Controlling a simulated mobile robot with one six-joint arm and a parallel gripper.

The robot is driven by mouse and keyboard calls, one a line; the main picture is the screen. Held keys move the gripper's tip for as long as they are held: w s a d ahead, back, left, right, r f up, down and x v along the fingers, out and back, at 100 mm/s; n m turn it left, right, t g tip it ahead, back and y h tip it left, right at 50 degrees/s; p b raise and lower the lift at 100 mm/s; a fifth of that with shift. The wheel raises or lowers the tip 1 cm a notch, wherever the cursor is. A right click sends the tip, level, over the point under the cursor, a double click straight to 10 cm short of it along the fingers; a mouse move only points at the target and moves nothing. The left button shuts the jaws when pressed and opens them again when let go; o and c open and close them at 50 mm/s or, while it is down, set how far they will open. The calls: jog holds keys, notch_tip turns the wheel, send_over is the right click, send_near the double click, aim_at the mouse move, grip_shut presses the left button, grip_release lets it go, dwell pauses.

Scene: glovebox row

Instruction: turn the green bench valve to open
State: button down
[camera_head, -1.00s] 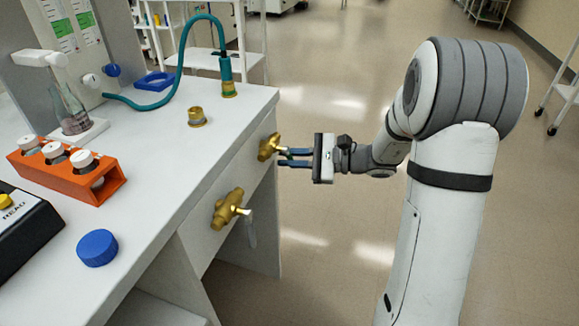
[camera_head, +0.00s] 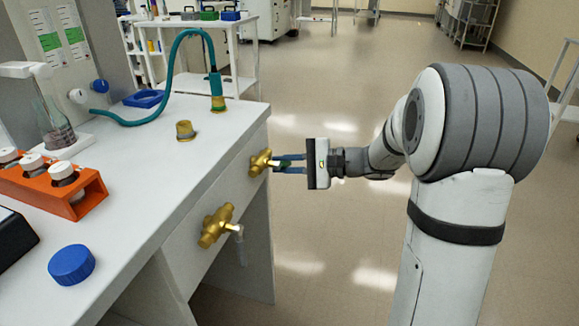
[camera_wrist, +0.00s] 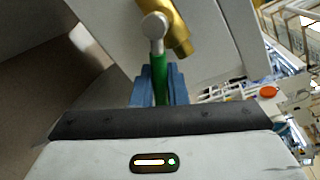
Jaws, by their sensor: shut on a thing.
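The green bench valve has a brass body (camera_head: 260,162) on the bench's front panel, the farther of two valves. In the wrist view its brass body (camera_wrist: 172,22) is at the top, and its green handle (camera_wrist: 159,78) runs down from a pale round hub. My gripper (camera_head: 284,163) reaches the valve from the right in the head view. In the wrist view its blue fingers (camera_wrist: 159,90) are shut on the green handle, one on each side. The handle's lower end is hidden behind the gripper housing.
A second brass valve (camera_head: 215,226) with a pale handle is nearer on the same panel. On the bench (camera_head: 150,170) are an orange vial rack (camera_head: 92,197), a blue cap (camera_head: 71,265) and a teal hose (camera_head: 178,60). The floor right of the bench is clear.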

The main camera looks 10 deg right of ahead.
jog(key=shift+s+a, duration=0.1)
jog(key=shift+s, duration=0.05)
jog(key=c, duration=1.6)
grip_release()
jog(key=shift+s, duration=0.1)
jog(key=shift+c, duration=0.2)
jog(key=shift+o, duration=0.6)
jog(key=shift+r, duration=0.1)
